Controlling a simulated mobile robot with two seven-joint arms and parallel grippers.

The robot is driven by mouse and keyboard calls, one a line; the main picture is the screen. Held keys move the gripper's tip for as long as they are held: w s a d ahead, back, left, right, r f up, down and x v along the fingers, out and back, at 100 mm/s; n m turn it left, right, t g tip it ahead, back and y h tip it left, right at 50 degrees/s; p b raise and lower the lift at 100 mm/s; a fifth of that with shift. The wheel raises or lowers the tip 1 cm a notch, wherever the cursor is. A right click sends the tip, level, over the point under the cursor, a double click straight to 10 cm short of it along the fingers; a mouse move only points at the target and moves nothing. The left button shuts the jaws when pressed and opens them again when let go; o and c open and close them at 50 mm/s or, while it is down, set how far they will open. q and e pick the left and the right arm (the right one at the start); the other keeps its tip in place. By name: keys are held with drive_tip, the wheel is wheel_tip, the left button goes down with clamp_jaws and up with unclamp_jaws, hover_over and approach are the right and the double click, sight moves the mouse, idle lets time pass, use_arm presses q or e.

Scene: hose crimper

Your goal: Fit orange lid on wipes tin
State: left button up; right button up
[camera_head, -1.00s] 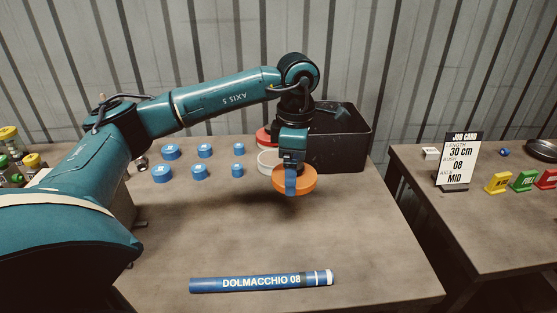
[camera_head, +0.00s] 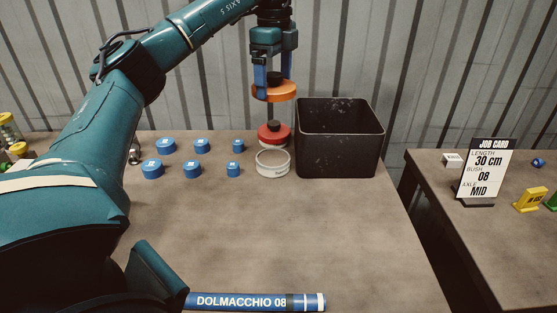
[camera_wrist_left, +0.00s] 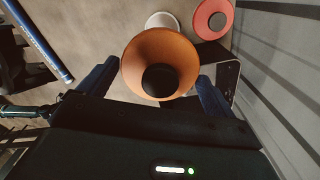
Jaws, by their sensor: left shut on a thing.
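My left gripper (camera_head: 275,88) is shut on the orange lid (camera_head: 274,93), with a blue finger at either side of its rim. The lid has a black knob on top and hangs roughly level in the air, well above the table. The white wipes tin (camera_head: 273,163) stands upright and open on the table, below the lid and apart from it. In the left wrist view the orange lid (camera_wrist_left: 150,52) hides part of the tin (camera_wrist_left: 162,19). The writing on the tin's label is too small to read. My right gripper is not in view.
A red lid with a black knob (camera_head: 273,132) is close behind the tin. A black bin (camera_head: 340,150) stands to its right, several blue caps (camera_head: 193,169) to its left. A blue hose (camera_head: 255,301) lies at the front. The table's middle is clear.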

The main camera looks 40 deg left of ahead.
use_arm(q)
drive_tip(key=shift+w+a+r+n, duration=0.15)
drive_tip(key=shift+a+r+n, duration=0.15)
drive_tip(key=shift+n, duration=0.6)
wheel_tip(320, 180, down, 5)
drive_tip(key=b, duration=0.3)
hover_over(273, 157)
wheel_tip(273, 157, down, 7)
drive_tip(key=shift+d+f+b, duration=0.1)
drive_tip(key=shift+f+b, duration=0.1)
drive_tip(key=shift+b, duration=0.2)
drive_tip(key=shift+f, duration=2.75)
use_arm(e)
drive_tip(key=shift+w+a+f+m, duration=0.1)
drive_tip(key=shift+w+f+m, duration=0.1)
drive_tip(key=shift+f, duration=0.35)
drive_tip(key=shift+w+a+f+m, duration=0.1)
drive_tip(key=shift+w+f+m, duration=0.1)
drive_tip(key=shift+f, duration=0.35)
use_arm(q)
drive_tip(key=shift+f, duration=0.1)
drive_tip(key=shift+f, duration=0.5)
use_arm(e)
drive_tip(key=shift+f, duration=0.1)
use_arm(q)
drive_tip(key=o, duration=0.8)
drive_tip(key=shift+c, duration=0.2)
